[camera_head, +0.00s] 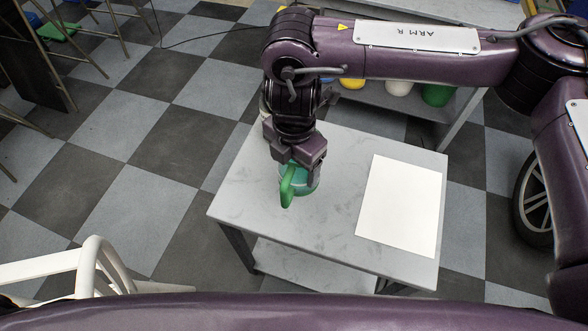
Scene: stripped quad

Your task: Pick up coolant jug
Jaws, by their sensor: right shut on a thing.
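The coolant jug (287,188) is green, with its handle toward the near side. It is on or just over the left part of the grey table (245,195); I cannot tell whether it touches the top. My right gripper (300,165) comes down from above and is shut on the jug, hiding its upper part. My left gripper is not in view.
A white sheet (402,205) lies on the right of the table. A wheel (535,200) stands right of the table. Behind it, a low shelf holds a yellow container (352,84) and a green one (437,95). A white chair (92,265) is at lower left.

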